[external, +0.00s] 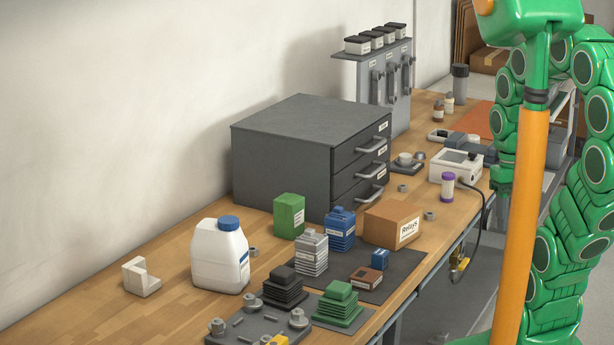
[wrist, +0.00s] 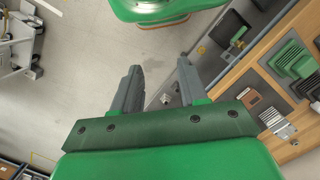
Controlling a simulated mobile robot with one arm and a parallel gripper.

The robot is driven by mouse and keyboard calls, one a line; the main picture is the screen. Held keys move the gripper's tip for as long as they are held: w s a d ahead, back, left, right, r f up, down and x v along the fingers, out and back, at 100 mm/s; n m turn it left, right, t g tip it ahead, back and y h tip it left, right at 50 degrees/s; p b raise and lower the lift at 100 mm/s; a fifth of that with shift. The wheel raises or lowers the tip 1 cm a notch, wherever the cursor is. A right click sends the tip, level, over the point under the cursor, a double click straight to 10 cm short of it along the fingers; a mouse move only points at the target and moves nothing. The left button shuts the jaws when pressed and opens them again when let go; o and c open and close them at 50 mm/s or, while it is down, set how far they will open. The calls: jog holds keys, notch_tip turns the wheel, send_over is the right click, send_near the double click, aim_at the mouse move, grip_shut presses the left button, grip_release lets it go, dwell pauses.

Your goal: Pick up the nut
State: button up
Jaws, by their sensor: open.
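Several small grey nuts lie on the wooden bench in the external view. One nut (external: 429,215) is right of the cardboard box, another nut (external: 403,188) is beyond it near the drawer cabinet, and a third nut (external: 253,252) is beside the white jug. I cannot tell which one the task means. My gripper (external: 455,143) is above the bench's right side, near the white device. In the wrist view my gripper (wrist: 159,72) has its two grey fingers apart with nothing between them.
The grey drawer cabinet (external: 280,160) stands against the wall. The white jug (external: 219,258), the cardboard box (external: 392,222) and several stacked parts crowd the near bench. A white device (external: 455,166) and a purple-capped vial (external: 447,185) stand near the front edge. Bare wood surrounds the nuts.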

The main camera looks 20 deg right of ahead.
dwell(0.4)
jog(key=o, duration=0.3)
jog(key=m+t, duration=0.2)
jog(key=m, duration=0.7)
send_over(429, 214)
jog(key=f, duration=1.2)
jog(key=shift+a, duration=0.3)
jog(key=shift+w+f, duration=0.3)
jog(key=shift+s+d+f, duration=0.1)
jog(key=shift+f, duration=1.2)
jog(key=shift+s+d+f, duration=0.1)
jog(key=shift+d+f, duration=0.05)
jog(key=shift+f, duration=1.1)
jog(key=shift+s+d+f, duration=0.1)
jog(key=shift+f, duration=1.2)
